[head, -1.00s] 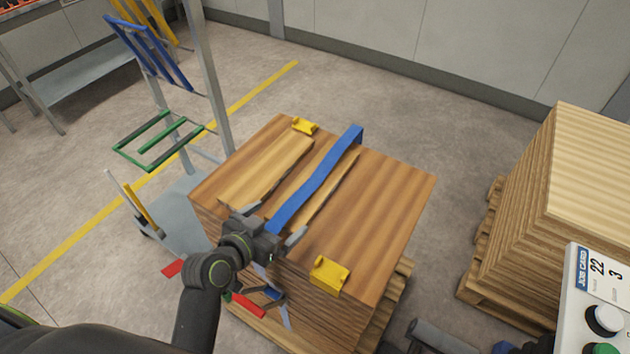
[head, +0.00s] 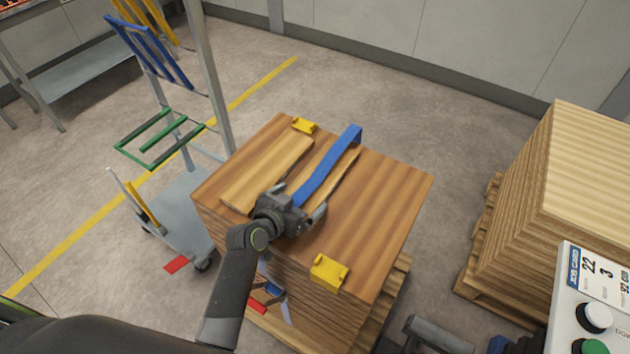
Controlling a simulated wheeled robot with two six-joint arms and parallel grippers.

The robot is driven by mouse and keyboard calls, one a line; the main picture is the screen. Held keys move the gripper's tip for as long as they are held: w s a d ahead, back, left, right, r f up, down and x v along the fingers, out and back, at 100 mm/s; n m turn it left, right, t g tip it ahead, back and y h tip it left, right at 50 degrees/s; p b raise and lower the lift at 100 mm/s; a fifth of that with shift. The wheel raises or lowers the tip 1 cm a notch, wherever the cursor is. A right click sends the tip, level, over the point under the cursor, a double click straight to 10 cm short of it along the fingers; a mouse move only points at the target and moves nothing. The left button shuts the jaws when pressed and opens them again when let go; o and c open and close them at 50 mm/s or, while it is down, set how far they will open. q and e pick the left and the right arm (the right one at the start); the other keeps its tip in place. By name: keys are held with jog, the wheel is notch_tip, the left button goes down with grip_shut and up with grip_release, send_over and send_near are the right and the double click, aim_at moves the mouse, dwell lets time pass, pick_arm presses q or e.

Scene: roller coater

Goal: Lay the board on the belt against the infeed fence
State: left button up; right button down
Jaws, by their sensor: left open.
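A stack of brown wooden boards (head: 385,205) stands on a pallet in the middle. A blue strap (head: 325,168) lies across its top, and paler wood-coloured strips show on either side of it. My left gripper (head: 300,200) is open over the near end of the strap and hides that end. I cannot tell whether its fingers touch the strap or the top board. The belt and the infeed fence are not in this view. My right gripper is not in view.
Yellow corner pieces sit at the stack's far edge (head: 304,125) and near edge (head: 329,271). A paler board stack (head: 590,165) stands right. A control box (head: 590,300) is at lower right. A grey cart (head: 180,215) stands left. Floor between the stacks is clear.

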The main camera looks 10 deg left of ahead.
pick_arm(q)
jog(key=shift+w, duration=0.1)
jog(key=c, duration=1.1)
notch_tip(320, 180, up, 10)
jog(key=shift+r, duration=0.1)
jog(key=shift+c, duration=0.2)
jog(key=s+a+r+n+y, duration=0.1)
jog(key=a+r+n+y, duration=0.1)
jog(key=r, duration=0.8)
jog(key=s+a+r+n+t+y, duration=0.1)
jog(key=a+r+n+y, duration=0.1)
jog(key=r, duration=0.8)
jog(key=shift+s+a+r+y, duration=0.3)
jog(key=shift+s+a, duration=0.1)
jog(key=shift+a, duration=0.3)
